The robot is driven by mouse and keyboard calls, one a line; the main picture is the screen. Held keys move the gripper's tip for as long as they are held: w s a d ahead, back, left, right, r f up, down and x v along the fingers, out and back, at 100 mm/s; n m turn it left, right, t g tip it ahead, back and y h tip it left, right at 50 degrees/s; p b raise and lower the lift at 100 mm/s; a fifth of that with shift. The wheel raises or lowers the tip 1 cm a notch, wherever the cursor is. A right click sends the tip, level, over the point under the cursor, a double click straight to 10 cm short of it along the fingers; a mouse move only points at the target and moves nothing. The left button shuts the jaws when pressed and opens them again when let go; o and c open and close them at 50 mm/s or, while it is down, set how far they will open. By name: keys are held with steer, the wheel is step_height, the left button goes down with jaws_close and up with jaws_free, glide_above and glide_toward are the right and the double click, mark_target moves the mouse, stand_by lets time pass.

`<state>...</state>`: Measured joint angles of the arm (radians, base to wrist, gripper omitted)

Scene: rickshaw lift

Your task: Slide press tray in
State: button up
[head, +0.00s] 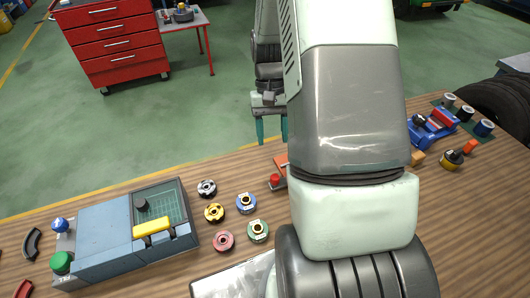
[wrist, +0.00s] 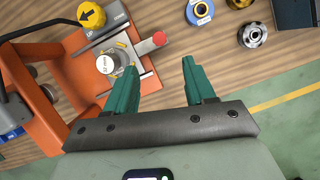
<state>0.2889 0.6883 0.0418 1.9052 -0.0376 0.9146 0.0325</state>
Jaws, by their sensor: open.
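A blue-grey machine (head: 100,246) lies on the wooden bench at the left in the head view. At its right end is an open tray-like section (head: 172,204) with a green gridded floor, a black knob-like piece inside and a yellow handle (head: 153,227) along its front. My gripper (head: 272,131) is open and empty, well right of and beyond the tray. In the wrist view my gripper (wrist: 158,68) has its teal fingers apart over bare wood and the edge of an orange fixture (wrist: 95,75).
Several round parts, including a yellow one (head: 214,213) and a blue one (head: 246,203), lie right of the tray. The orange fixture has a red knob (wrist: 159,38) and a yellow arrow dial (wrist: 91,14). A blue device (head: 433,128) stands at the far right.

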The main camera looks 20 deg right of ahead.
mark_target(275, 176)
steer(key=x, duration=1.2)
steer(key=shift+f, duration=0.1)
jaws_close()
